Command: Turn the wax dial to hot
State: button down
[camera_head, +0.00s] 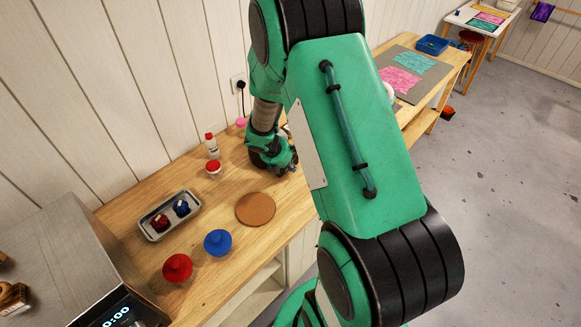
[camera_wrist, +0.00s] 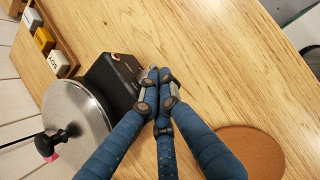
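In the wrist view a wax heater stands at the left, with a black box housing (camera_wrist: 108,80) and a round steel pot lid (camera_wrist: 75,115) with a black knob. A small orange mark shows on top of the housing. My gripper (camera_wrist: 157,88) has its blue fingers close together, with the tips at the front edge of the housing. The wax dial is not clearly visible; the fingertips cover that spot, and I cannot tell whether they hold anything. In the head view my gripper (camera_head: 277,163) is low over the bench near the wall, and my arm hides the heater.
A cork disc (camera_head: 255,208), a grey tray (camera_head: 157,236), a red-capped bottle (camera_head: 212,147), a red knobbed item (camera_head: 177,268) and a blue one (camera_head: 218,242) stand on the bench.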

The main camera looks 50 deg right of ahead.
jog(key=shift+s, duration=0.1)
jog(key=shift+d+r+p, duration=0.1)
jog(key=shift+r+p, duration=0.6)
jog(key=p+v, duration=0.3)
jog(key=v, duration=1)
dwell(0.6)
